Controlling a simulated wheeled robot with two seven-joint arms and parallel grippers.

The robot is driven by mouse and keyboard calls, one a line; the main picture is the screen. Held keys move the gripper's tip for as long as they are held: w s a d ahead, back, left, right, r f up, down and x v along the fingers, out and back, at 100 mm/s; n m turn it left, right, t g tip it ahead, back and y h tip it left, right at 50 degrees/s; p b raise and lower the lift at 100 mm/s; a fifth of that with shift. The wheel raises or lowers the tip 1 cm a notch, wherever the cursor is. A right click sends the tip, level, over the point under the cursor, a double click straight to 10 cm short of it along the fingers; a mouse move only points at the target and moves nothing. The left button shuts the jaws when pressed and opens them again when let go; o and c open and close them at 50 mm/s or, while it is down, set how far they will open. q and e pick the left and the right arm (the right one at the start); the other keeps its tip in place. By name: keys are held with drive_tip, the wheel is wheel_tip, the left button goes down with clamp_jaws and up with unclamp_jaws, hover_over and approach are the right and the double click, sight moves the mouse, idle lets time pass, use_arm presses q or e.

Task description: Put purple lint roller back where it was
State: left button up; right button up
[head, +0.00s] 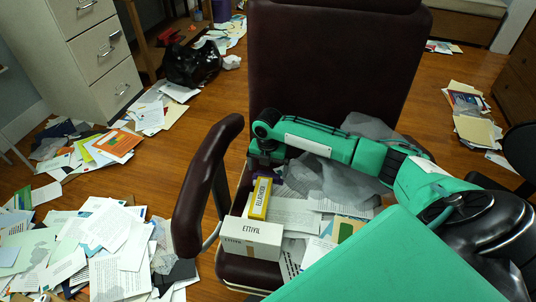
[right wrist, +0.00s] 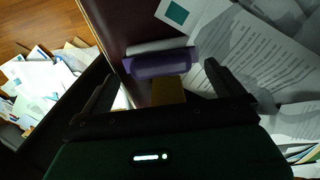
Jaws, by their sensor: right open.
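The purple lint roller (right wrist: 160,64), with a white strip along its far side, lies on the dark chair seat in the right wrist view. My right gripper (right wrist: 160,80) is open, its two fingers either side of the roller's line; I cannot tell how far they are from it. In the head view this gripper (head: 264,158) points down over the left back part of the seat. My left gripper is not in view.
A yellow box (head: 260,198) and a white box (head: 251,238) sit on the seat (head: 240,268) among loose papers (head: 295,212). The armrest (head: 205,185) rises close to my gripper's left; the backrest (head: 330,70) stands behind. Papers and a black bag (head: 193,65) litter the floor.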

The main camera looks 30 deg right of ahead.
sight(268, 173)
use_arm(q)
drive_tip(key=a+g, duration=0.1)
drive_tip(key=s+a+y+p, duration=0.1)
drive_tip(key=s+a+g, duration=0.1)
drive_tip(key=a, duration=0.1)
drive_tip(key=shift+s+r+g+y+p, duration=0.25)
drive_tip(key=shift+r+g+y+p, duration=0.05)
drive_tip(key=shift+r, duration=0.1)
use_arm(e)
wheel_tip(268, 173, up, 10)
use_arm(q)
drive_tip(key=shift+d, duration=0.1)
use_arm(e)
drive_tip(key=shift+r, duration=0.1)
